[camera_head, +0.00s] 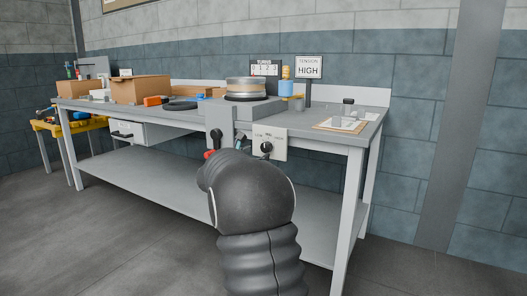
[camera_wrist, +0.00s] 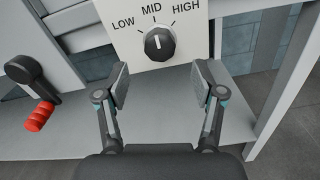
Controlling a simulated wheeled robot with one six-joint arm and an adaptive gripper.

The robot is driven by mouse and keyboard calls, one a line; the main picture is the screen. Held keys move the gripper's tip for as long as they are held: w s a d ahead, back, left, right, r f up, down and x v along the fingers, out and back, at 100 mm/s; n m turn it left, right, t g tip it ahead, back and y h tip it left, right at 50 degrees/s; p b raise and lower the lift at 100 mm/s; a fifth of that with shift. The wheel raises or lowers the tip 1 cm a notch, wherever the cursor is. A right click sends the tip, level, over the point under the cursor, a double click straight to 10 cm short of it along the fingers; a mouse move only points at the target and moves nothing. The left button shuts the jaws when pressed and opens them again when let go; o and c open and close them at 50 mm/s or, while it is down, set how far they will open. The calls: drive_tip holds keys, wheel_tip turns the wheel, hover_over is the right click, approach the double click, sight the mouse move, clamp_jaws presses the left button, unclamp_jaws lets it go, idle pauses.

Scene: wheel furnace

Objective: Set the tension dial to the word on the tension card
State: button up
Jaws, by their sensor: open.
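The tension card (camera_head: 308,67) stands at the back of the bench and reads HIGH. The tension dial is a round black knob (camera_wrist: 159,43) on a white panel (camera_wrist: 185,50) marked LOW, MID and HIGH. Its white line points up, at or very near MID. The panel also shows on the bench front in the head view (camera_head: 280,143). My gripper (camera_wrist: 162,82) is open and empty just below the knob in the wrist view, its two fingers apart and not touching it. In the head view my arm hides most of the gripper.
A crank with a red handle (camera_wrist: 38,115) is left of the panel. The bench (camera_head: 345,138) carries a round wheel device (camera_head: 246,88), a cardboard box (camera_head: 140,89) and a clipboard (camera_head: 342,124). A bench leg (camera_head: 345,210) stands to the right.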

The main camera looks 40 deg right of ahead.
sight(264, 149)
drive_tip(key=x, duration=0.6)
